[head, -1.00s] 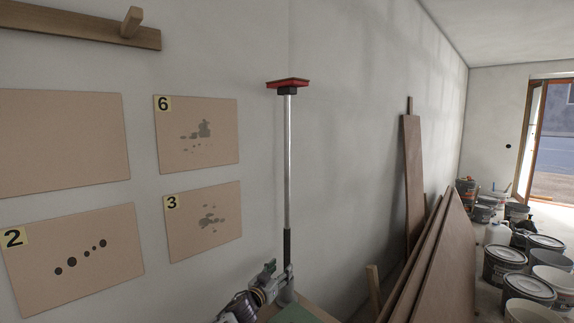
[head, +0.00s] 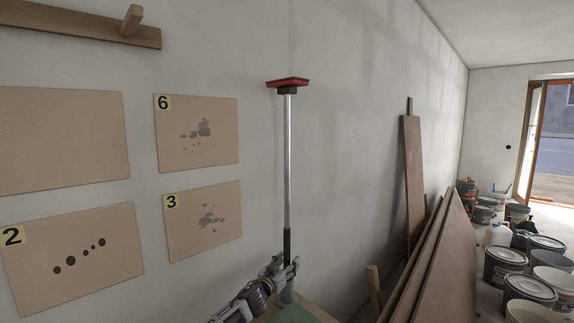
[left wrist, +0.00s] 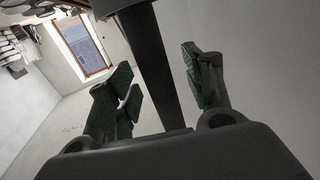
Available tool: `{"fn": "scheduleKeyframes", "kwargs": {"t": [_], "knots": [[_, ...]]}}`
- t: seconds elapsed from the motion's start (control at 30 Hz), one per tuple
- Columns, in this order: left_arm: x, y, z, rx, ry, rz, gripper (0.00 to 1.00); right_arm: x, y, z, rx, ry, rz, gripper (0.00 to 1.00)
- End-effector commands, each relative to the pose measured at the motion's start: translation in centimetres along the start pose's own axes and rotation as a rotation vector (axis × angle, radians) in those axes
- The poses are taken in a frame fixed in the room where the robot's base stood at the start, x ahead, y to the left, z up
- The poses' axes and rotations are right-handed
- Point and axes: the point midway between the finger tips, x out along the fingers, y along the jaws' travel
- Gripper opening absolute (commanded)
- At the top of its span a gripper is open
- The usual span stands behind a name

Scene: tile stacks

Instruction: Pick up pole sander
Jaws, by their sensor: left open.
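The pole sander (head: 288,160) stands upright near the wall, with a red-edged head on top, a silver pole and a dark grip at the bottom. My left gripper (head: 287,264) is at the dark lower grip in the head view. In the left wrist view its green-padded fingers (left wrist: 160,88) are spread apart. The dark shaft of the pole sander (left wrist: 150,60) runs between them, and I see gaps on both sides. The lowest part of the sander is hidden behind my gripper and arm. My right gripper is not in view.
A green-topped surface (head: 296,314) lies below the sander. Brown boards (head: 432,262) lean on the wall to the right. Several buckets (head: 502,264) crowd the floor at far right. Numbered panels (head: 197,134) hang on the wall at left.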

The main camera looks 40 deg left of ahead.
Motion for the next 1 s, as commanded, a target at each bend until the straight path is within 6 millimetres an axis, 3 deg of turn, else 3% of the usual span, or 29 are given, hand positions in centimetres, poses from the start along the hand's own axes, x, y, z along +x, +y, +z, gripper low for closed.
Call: {"fn": "scheduleKeyframes", "kwargs": {"t": [0.5, 0.87, 1.0], "knots": [[0.08, -0.01, -0.01, 0.000, 0.000, 0.000, 0.50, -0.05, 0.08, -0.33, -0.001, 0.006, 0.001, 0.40], [0.07, -0.01, 0.00, 0.000, 0.000, 0.000, 0.04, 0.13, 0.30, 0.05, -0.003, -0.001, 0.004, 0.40], [0.09, -0.01, -0.15, 0.000, 0.002, 0.000, 0.01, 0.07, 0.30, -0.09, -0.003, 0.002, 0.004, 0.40]]}}
